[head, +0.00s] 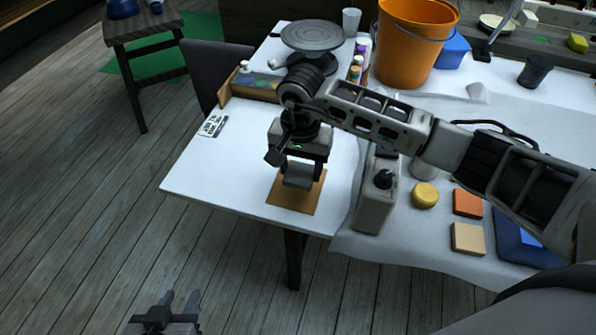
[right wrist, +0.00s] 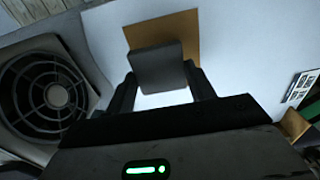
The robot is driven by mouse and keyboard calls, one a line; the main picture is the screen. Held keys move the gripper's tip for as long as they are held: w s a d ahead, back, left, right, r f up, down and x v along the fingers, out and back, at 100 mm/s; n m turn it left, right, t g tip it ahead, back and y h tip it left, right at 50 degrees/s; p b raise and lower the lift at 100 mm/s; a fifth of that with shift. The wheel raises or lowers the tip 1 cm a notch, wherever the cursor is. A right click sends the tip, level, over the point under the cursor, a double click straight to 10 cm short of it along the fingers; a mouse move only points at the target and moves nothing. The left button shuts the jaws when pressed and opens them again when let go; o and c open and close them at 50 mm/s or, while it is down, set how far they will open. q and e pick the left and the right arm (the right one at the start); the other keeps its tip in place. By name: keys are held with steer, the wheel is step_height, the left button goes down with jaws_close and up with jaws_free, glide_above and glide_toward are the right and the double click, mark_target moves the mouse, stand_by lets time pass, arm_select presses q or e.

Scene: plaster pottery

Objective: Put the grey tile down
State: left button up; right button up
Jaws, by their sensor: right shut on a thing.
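The grey tile (head: 299,175) is between the fingers of my right gripper (head: 303,168), above a brown square mat (head: 300,200) near the table's front edge. In the right wrist view the grey tile (right wrist: 158,69) sits between both fingertips, and the brown mat (right wrist: 180,28) shows behind and beyond it. My right gripper is shut on the tile. Whether the tile's lower edge touches the mat I cannot tell. My left gripper (head: 181,301) is low at the bottom left, over the floor, with two fingers apart and nothing between them.
A white label card (head: 212,126) lies left. Orange (head: 467,203) and tan (head: 467,238) tiles lie right. The white table (head: 215,180) is clear left of the mat.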

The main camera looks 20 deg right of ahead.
mark_target(298, 165)
steer(key=shift+w+f, duration=0.9)
steer(key=shift+f, duration=0.2)
step_height(298, 165, down, 2)
steer(key=shift+f+p, duration=0.1)
steer(key=shift+p, duration=0.3)
steer(key=shift+f, duration=0.55)
steer(key=o, duration=1)
arm_select(q)
steer(key=shift+w+a+r, duration=0.1)
steer(key=shift+w+r, duration=0.15)
steer(key=shift+r, duration=0.1)
